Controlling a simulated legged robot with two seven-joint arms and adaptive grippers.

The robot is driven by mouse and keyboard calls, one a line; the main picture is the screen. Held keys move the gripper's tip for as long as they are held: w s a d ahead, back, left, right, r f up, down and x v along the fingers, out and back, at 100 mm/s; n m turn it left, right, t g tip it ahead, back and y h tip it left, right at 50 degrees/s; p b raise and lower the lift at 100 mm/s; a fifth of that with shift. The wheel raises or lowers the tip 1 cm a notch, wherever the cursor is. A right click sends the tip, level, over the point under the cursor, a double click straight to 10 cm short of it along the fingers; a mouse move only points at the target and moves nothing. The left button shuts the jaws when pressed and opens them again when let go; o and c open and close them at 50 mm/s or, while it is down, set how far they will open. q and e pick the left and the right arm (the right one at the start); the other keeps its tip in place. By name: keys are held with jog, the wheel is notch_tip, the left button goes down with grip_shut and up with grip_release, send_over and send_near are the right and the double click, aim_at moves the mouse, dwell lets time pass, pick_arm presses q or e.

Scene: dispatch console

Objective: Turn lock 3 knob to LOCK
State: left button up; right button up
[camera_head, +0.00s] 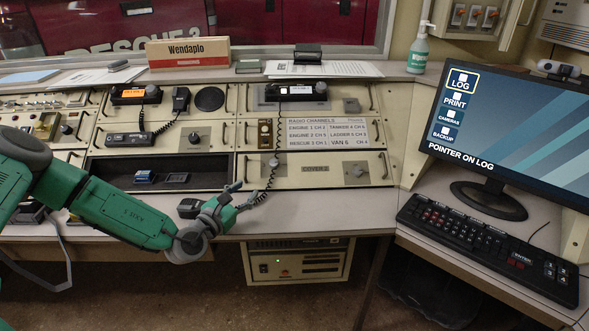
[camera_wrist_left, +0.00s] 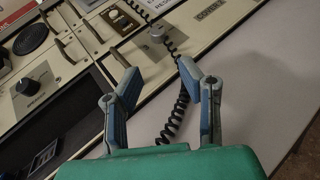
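No label reading "lock 3" is legible, so I cannot tell which knob it is. A dark knob (camera_head: 195,139) sits on a middle console panel; a dark knob also shows at left in the left wrist view (camera_wrist_left: 28,86). Another knob (camera_head: 66,129) is on the left panels, and a grey one (camera_head: 357,170) is on the panel marked COVER 2. My left gripper (camera_head: 250,192) is open and empty above the counter front, below the console panels. Its two spread fingers (camera_wrist_left: 160,72) show in the left wrist view, with a coiled cord between them. My right gripper is not in view.
A coiled black cord (camera_head: 268,180) hangs close to my left fingers. A monitor (camera_head: 510,130) and a black keyboard (camera_head: 480,240) stand at right. A Wendapio box (camera_head: 188,52) and a green-white bottle (camera_head: 418,50) stand on the ledge. The counter (camera_head: 330,210) right of my gripper is clear.

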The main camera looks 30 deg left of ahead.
aim_at(270, 165)
pick_arm(q)
jog(key=w, duration=0.3)
jog(key=shift+d+r, duration=0.3)
jog(key=w, duration=0.2)
jog(key=w+a+b, duration=0.1)
jog(key=w, duration=0.1)
jog(key=w+b, duration=0.1)
jog(key=w, duration=0.2)
jog(key=shift+a+f, duration=0.25)
jog(key=shift+f, duration=0.15)
jog(key=w, duration=0.3)
jog(key=shift+d+r+b, duration=0.15)
jog(key=shift+d+b, duration=0.1)
jog(key=shift+b, duration=0.05)
jog(key=shift+w+d+r, duration=0.2)
jog(key=shift+w+d, duration=0.1)
jog(key=shift+w, duration=0.05)
jog(key=shift+a+f, duration=0.15)
jog(key=shift+a, duration=0.25)
grip_shut()
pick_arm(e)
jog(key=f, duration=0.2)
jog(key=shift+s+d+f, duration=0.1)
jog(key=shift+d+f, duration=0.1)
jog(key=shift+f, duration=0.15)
